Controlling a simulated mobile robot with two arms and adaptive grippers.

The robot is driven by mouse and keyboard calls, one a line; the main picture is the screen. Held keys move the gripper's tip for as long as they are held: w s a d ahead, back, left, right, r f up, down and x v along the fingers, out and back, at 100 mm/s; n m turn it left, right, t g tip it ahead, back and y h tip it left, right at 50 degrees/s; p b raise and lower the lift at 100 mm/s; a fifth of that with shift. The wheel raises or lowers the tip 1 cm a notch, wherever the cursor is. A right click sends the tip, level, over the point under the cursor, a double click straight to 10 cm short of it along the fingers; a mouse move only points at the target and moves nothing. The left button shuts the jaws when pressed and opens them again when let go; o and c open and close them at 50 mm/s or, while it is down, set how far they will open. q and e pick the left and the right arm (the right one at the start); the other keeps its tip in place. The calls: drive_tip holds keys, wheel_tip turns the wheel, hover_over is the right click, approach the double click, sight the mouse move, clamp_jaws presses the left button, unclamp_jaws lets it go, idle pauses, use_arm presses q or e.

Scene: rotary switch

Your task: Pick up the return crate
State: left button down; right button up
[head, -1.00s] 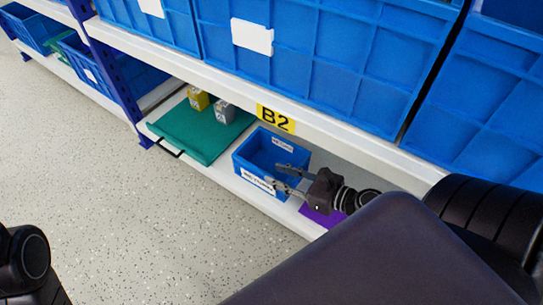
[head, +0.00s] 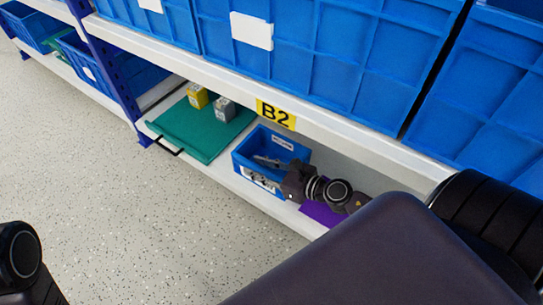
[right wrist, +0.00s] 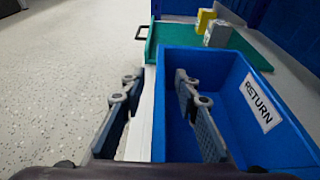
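The return crate (head: 270,146) is a small open blue box on the low shelf under the B2 label. It also shows in the right wrist view (right wrist: 212,66), upright, with a white RETURN label on an inner wall. My right gripper (head: 258,170) is open at the crate's front wall. In the right wrist view my gripper (right wrist: 156,88) has one finger inside the crate and the other outside, with the wall between them. I cannot tell whether either finger touches the wall. Its front label is partly covered by a finger. My left gripper is out of view.
A green tray (head: 188,137) with a black handle lies left of the crate, holding a yellow box (head: 197,97) and a grey box (head: 224,110). A purple patch (head: 318,213) lies right of the crate. Large blue bins (head: 310,62) fill the shelf above. The floor (head: 110,210) in front is clear.

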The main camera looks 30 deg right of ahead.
clamp_jaws()
drive_tip(key=shift+r, duration=0.15)
idle(0.4)
